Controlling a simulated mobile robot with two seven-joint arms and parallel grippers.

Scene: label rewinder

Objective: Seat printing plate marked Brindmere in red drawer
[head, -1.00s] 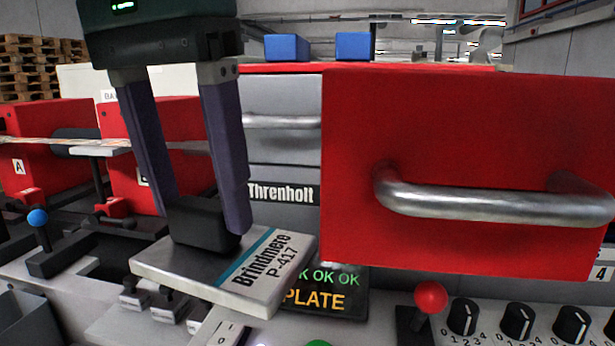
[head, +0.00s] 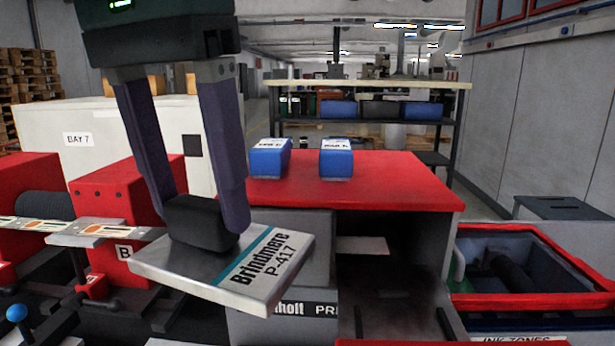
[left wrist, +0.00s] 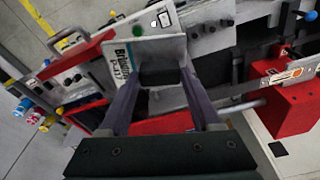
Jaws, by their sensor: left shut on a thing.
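My left gripper (head: 205,222) is shut on the black grip block (head: 198,224) of a flat silver printing plate (head: 185,268). A white label with a teal stripe reads "Brindmere P-417". The plate is held in the air, slightly tilted in the picture, left of the open drawer. The left wrist view shows the plate (left wrist: 170,50) between the fingers, its label partly visible. The red drawer stands open under the red-topped cabinet; its dark interior (head: 390,315) shows, and only the top edge of its red front (head: 395,342) is in view. My right gripper is not in view.
Two blue blocks (head: 268,160) stand on the red cabinet top (head: 385,185). A red-rimmed bin (head: 530,299) with dark contents is to the right. Red rewinder housings (head: 125,195) stand at left. A label on the cabinet front is partly hidden by the plate.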

